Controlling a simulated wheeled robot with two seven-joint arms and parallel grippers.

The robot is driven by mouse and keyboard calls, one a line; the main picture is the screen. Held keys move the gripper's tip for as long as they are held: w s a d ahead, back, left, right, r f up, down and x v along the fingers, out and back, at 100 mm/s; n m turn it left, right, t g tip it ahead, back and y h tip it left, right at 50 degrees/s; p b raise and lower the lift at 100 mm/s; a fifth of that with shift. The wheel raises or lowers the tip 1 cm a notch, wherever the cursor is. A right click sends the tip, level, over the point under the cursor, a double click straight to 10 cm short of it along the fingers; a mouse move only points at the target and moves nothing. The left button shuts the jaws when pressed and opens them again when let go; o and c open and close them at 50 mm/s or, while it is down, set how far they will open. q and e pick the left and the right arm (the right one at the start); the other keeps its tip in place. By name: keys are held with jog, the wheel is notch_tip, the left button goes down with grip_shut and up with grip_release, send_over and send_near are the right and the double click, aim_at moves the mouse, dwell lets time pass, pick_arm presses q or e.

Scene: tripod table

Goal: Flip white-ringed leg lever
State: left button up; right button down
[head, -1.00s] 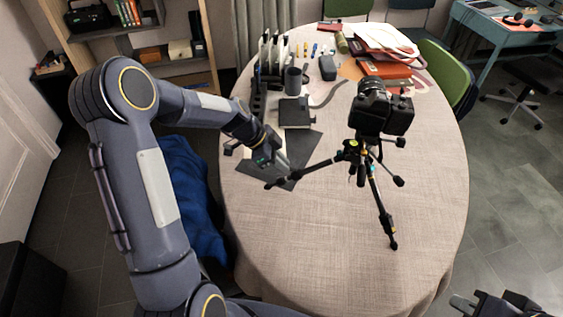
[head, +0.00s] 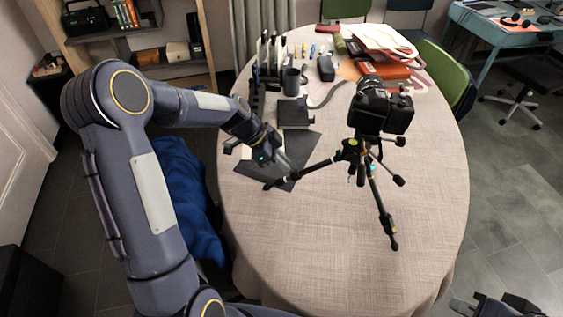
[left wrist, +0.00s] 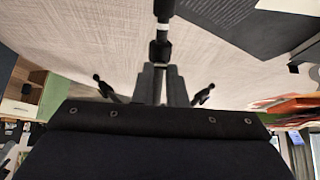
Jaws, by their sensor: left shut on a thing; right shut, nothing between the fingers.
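A black tripod (head: 368,170) carrying a black camera (head: 383,108) stands upright on the table, its legs spread. Its white-ringed leg (left wrist: 163,28) runs down the middle of the left wrist view, with a dark clamp (left wrist: 160,52) below the ring. My left gripper (head: 288,168) is at the leg that reaches left. In the left wrist view its fingers (left wrist: 162,80) are closed around a narrow part of that leg, just below the clamp. I cannot make out the lever itself. My right gripper (head: 488,304) is shut and empty at the bottom right, away from the table.
The round table (head: 340,250) has a clear front. Dark sheets (head: 300,150) lie under the left leg. A mug (head: 292,80), a dark box (head: 294,112) and a rack stand behind. Red folders and papers (head: 385,50) lie at the back right.

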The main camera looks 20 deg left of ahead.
pick_arm(q)
jog(key=shift+w+d+r+b, duration=0.15)
jog(key=shift+d+r+b, duration=0.2)
jog(key=shift+b, duration=0.25)
dwell(0.7)
jog(key=o, duration=0.5)
jog(key=shift+f, duration=0.1)
jog(key=p+v, duration=0.1)
jog(key=v, duration=0.5)
dwell(0.7)
dwell(0.4)
